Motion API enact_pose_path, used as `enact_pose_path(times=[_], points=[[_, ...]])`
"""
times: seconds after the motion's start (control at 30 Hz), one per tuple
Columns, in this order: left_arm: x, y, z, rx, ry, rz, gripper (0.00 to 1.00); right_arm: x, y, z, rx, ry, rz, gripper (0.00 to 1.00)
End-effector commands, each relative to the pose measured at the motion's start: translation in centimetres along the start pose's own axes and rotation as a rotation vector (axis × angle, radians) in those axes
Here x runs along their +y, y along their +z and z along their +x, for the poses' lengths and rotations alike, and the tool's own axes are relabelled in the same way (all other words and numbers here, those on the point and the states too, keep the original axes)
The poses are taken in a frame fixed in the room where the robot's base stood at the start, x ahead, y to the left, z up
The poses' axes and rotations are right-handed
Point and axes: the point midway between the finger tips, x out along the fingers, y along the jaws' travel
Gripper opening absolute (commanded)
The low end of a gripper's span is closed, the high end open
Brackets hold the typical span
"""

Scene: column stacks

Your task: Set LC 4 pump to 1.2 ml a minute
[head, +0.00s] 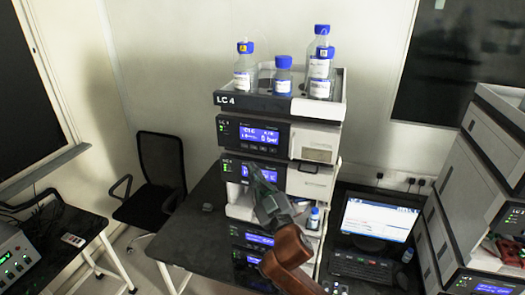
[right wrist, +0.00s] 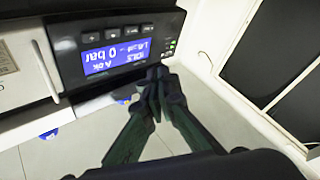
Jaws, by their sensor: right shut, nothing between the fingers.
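The LC 4 stack stands on the dark bench, with its label on the top tray (head: 255,101). The module under the tray has a lit blue display (head: 259,135) reading 0 bar. The module below it also has a lit display (head: 268,172), partly hidden by my right gripper (head: 254,168). My right gripper is shut and empty, its tips in front of this lower module. In the right wrist view a display (right wrist: 114,58) appears upside down, reading 0 bar, with a row of buttons (right wrist: 115,32). The fingertips (right wrist: 158,74) are close by the panel's edge; I cannot tell whether they touch.
Several blue-capped bottles (head: 284,75) stand on the tray. A small bottle (head: 314,219) sits lower in the stack. A black chair (head: 155,175) stands left.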

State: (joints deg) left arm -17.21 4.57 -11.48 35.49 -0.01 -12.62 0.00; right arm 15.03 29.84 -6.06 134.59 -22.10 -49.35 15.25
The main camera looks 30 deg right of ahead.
Motion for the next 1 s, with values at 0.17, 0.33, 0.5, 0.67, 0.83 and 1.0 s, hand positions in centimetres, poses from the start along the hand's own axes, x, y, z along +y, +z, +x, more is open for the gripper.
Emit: enact_pose_path(times=[0.17, 0.33, 0.5, 0.67, 0.83, 1.0], points=[[0.0, 0.1, 0.8, 0.0, 0.0, 0.0, 0.0, 1.1, 1.2, 1.5, 0.0, 0.002, -0.004, 0.0], [0.1, 0.2, 1.5, 0.0, 0.0, -0.001, 0.0, 2.3, 2.5, 3.1, -0.001, 0.002, -0.004, 0.0], [0.1, 0.1, 1.4, 0.0, 0.0, -0.001, 0.0, 3.4, 3.4, 4.6, -0.002, 0.001, -0.001, 0.0], [0.1, 0.1, 1.4, 0.0, 0.0, -0.001, 0.0, 4.0, 3.9, 5.4, -0.001, 0.001, -0.001, 0.0], [0.1, 0.1, 1.4, 0.0, 0.0, -0.001, 0.0, 4.2, 4.1, 5.6, 0.0, 0.001, 0.0, 0.0], [0.1, 0.1, 1.4, 0.001, 0.0, -0.001, 0.0, 4.2, 4.1, 5.6, 0.0, 0.001, 0.0, 0.0]])
